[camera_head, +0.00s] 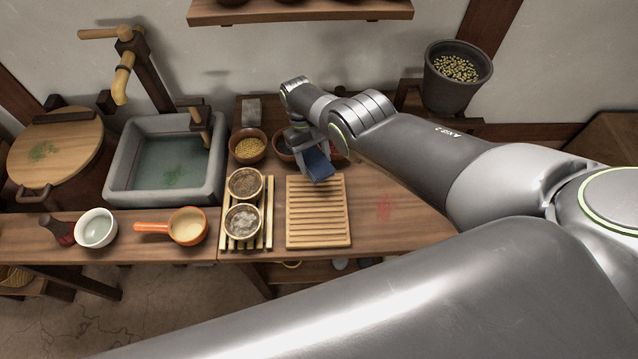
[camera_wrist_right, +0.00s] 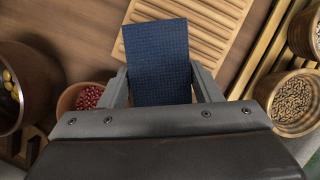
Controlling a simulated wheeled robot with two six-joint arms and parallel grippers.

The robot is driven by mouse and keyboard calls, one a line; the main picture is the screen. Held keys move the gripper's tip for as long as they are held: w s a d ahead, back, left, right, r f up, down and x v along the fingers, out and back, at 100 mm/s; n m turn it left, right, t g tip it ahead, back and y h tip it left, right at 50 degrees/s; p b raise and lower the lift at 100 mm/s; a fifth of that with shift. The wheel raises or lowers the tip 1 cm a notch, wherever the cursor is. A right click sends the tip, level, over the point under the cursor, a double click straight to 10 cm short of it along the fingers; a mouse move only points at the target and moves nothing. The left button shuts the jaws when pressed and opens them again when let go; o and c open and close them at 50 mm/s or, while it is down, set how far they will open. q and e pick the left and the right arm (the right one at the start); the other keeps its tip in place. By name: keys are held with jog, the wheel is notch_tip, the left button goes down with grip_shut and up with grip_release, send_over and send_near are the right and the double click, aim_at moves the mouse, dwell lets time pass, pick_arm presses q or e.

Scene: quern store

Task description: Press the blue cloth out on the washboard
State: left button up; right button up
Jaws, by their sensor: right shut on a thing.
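The blue cloth (camera_head: 319,165) is a small dark blue rectangle held in my right gripper (camera_head: 311,154). In the right wrist view the cloth (camera_wrist_right: 158,60) stands out between the two fingers of the right gripper (camera_wrist_right: 163,85), which is shut on it. The ribbed wooden washboard (camera_head: 318,215) lies on the counter, and the cloth is over or just beyond its far end. The washboard (camera_wrist_right: 205,30) also shows behind the cloth in the right wrist view. I cannot tell whether the cloth touches the board. My left gripper is not in view.
A slatted rack (camera_head: 265,235) with two small bowls stands left of the washboard. A bowl of yellow grains (camera_head: 248,146) and a bowl of red beans (camera_wrist_right: 85,97) are close to the gripper. A stone sink (camera_head: 165,155) is further left. The counter right of the board is clear.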

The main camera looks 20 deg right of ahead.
aim_at(316, 208)
jog(key=s+m, duration=0.1)
jog(key=m, duration=0.1)
jog(key=s+m+y+p, duration=0.1)
jog(key=shift+a+m+y, duration=0.1)
jog(key=shift+m+y, duration=0.2)
jog(key=shift+m, duration=0.1)
jog(key=s+m+y+p, duration=0.1)
jog(key=s+m, duration=0.1)
jog(key=m, duration=0.1)
jog(key=s+m+t+y+p, duration=0.1)
jog(key=s+m, duration=0.1)
jog(key=m, duration=0.2)
jog(key=s+a+r+m+t+y+p, duration=0.1)
jog(key=m, duration=0.3)
jog(key=shift+s+r+p, duration=0.1)
jog(key=shift+s+p, duration=0.3)
jog(key=f+m+b, duration=0.1)
jog(key=f+b, duration=0.1)
jog(key=s+f+m+t+b, duration=0.1)
jog(key=f+b, duration=0.1)
jog(key=b, duration=0.1)
jog(key=f+m+y+b, duration=0.1)
jog(key=b, duration=0.1)
jog(key=shift+s+a+f+t, duration=0.3)
jog(key=shift+f, duration=0.1)
jog(key=shift+f+b, duration=0.3)
jog(key=shift+f, duration=0.15)
jog(key=shift+s+f, duration=0.15)
dwell(0.8)
